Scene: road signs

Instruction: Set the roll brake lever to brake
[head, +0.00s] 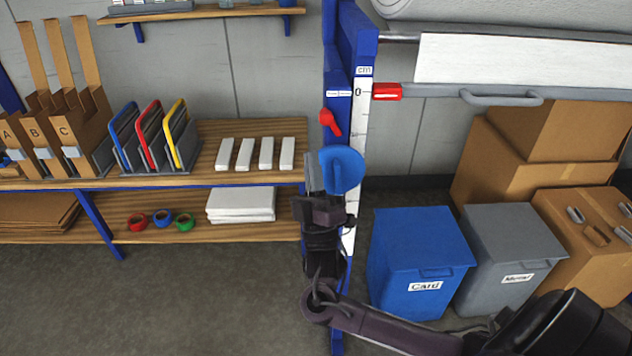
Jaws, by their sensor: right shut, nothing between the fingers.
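The red lever (331,122) sits on the front of the blue upright post (338,60). Its handle slants down and to the right from its pivot. A small white label strip (339,93) is on the post above it; its words are too small to read. My right gripper (314,170) points upward in front of the post, below the lever and apart from it in the picture. It is shut and empty. A round blue piece (343,168) shows just right of its fingers. My left gripper is not in view.
A white ruler strip (361,120) runs down the post, with a red-ended bar (388,91) to its right. Shelves (210,155) with files and white blocks stand left. A blue bin (415,250), grey bin (505,255) and cardboard boxes (520,150) stand right.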

